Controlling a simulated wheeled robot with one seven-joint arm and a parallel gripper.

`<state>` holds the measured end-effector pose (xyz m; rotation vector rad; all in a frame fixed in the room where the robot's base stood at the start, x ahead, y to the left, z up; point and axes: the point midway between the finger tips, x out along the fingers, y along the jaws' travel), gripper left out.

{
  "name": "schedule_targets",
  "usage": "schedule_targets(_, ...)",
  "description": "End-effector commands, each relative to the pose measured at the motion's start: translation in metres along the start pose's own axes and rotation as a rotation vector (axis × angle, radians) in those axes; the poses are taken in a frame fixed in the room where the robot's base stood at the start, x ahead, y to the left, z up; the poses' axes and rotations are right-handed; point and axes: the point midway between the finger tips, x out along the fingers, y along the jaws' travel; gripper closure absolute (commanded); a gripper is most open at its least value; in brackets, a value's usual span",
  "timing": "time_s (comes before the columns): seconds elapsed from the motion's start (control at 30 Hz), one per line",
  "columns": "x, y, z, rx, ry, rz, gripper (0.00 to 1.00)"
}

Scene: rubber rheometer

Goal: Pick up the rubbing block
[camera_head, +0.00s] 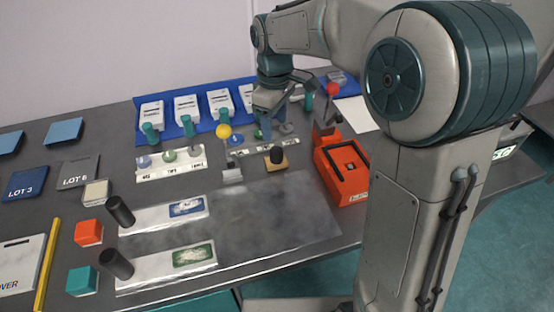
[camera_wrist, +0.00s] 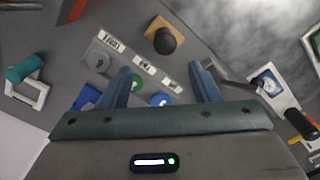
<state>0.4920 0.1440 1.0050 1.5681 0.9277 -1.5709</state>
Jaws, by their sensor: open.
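The rubbing block appears to be the small wooden block with a dark round knob (camera_head: 276,165). It stands on the dark table beyond the grey smudged sheet. My gripper (camera_head: 279,120) is above and behind it, over the labelled strip with coloured round pieces, and apart from the block. In the wrist view the block (camera_wrist: 152,27) lies ahead of the fingers. My gripper (camera_wrist: 162,80) is open, with nothing between its fingers; a green and a blue round piece show below and between them.
An orange-red box (camera_head: 341,180) stands right of the block. A grey block with a yellow ball on a stem (camera_head: 232,175) stands close on its left. Blue racks with white boxes (camera_head: 188,109) line the back.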

Motion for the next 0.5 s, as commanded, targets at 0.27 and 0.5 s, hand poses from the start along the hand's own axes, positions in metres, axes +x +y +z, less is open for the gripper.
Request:
schedule_targets(0.27,0.037,-0.001,0.001,0.002,-0.001,0.000,0.44)
schedule_targets(0.5,0.062,-0.007,0.007,0.002,-0.002,-0.002,0.44)
